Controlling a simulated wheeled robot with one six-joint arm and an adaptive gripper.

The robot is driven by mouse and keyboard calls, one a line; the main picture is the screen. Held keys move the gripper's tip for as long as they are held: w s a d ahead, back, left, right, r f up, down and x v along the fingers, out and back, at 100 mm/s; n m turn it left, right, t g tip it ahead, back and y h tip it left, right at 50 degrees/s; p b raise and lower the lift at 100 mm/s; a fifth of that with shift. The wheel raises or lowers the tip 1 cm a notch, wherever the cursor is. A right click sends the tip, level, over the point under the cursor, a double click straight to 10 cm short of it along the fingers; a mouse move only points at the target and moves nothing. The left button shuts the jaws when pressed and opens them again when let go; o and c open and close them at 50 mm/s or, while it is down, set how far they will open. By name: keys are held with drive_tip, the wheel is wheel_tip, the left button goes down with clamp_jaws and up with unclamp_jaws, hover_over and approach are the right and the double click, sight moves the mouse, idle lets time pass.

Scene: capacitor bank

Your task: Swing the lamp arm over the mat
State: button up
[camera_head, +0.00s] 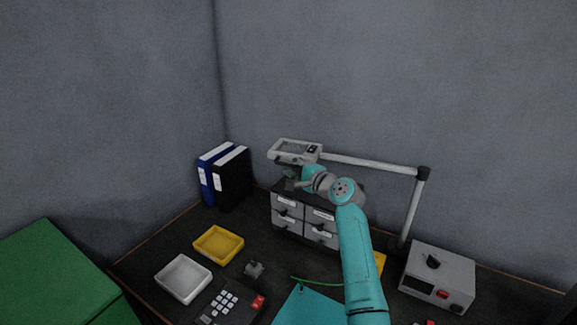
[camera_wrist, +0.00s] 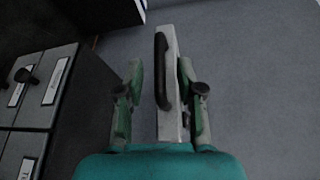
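The lamp arm (camera_head: 370,163) is a light grey bar running left from a dark joint (camera_head: 423,173) on top of a grey post. At its left end is the pale lamp head (camera_head: 283,151), above the drawer cabinet. The teal mat (camera_head: 305,308) lies at the front of the bench, partly hidden by my arm. My gripper (camera_wrist: 160,75) is at the lamp head. In the wrist view, its fingers stand apart on either side of the lamp head's edge (camera_wrist: 171,120) and its black handle (camera_wrist: 161,70). A gap shows left of the handle; right-side contact is unclear.
A grey drawer cabinet (camera_head: 288,213) stands below the lamp head. Binders (camera_head: 226,177) are at the back left. A yellow tray (camera_head: 218,244), a white tray (camera_head: 183,278) and a keypad device (camera_head: 225,302) lie left of the mat. A grey instrument box (camera_head: 440,275) stands right.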

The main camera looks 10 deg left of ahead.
drive_tip(key=shift+x, duration=0.95)
drive_tip(key=shift+s, duration=0.1)
drive_tip(key=shift+c, duration=0.2)
clamp_jaws()
